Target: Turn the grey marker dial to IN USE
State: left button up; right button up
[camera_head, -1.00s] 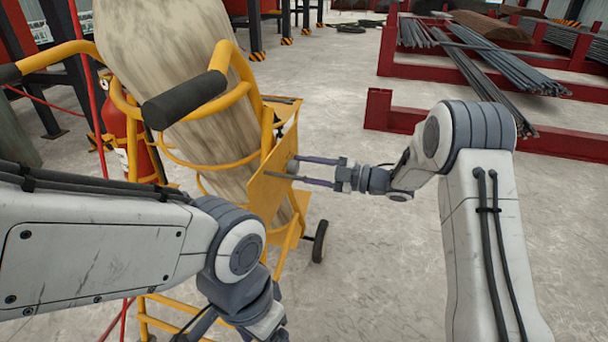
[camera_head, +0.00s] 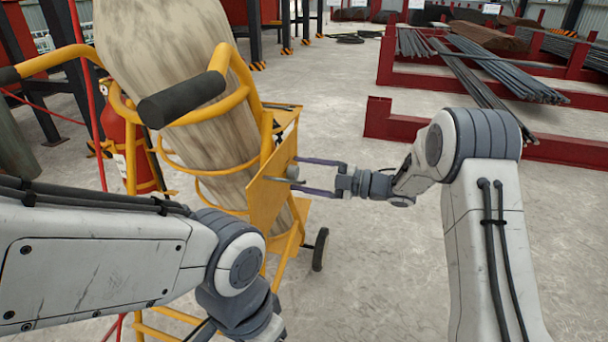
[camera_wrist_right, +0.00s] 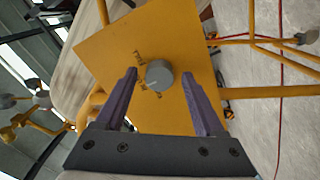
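The grey marker dial (camera_wrist_right: 159,74) is a round knob on a yellow plate (camera_wrist_right: 105,50) in the right wrist view. In the head view the dial (camera_head: 293,171) shows at the face of the yellow plate (camera_head: 268,192). My right gripper (camera_wrist_right: 160,85) is open, with its two purple fingers apart on either side of the dial and a gap on each side. In the head view my right gripper (camera_head: 302,175) points left at the plate. My left arm is at lower left; its fingertips are out of view.
The plate is on a yellow cart (camera_head: 262,112) holding a large tan cylinder (camera_head: 170,70). A red extinguisher (camera_head: 120,150) stands behind the cart. Red racks (camera_head: 400,118) with steel bars are at the back right. The floor between is clear.

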jog(key=shift+d, duration=0.1)
jog(key=p+v, duration=0.2)
jog(key=v, duration=0.8)
jog(key=shift+d+r, duration=0.1)
jog(key=shift+d, duration=0.05)
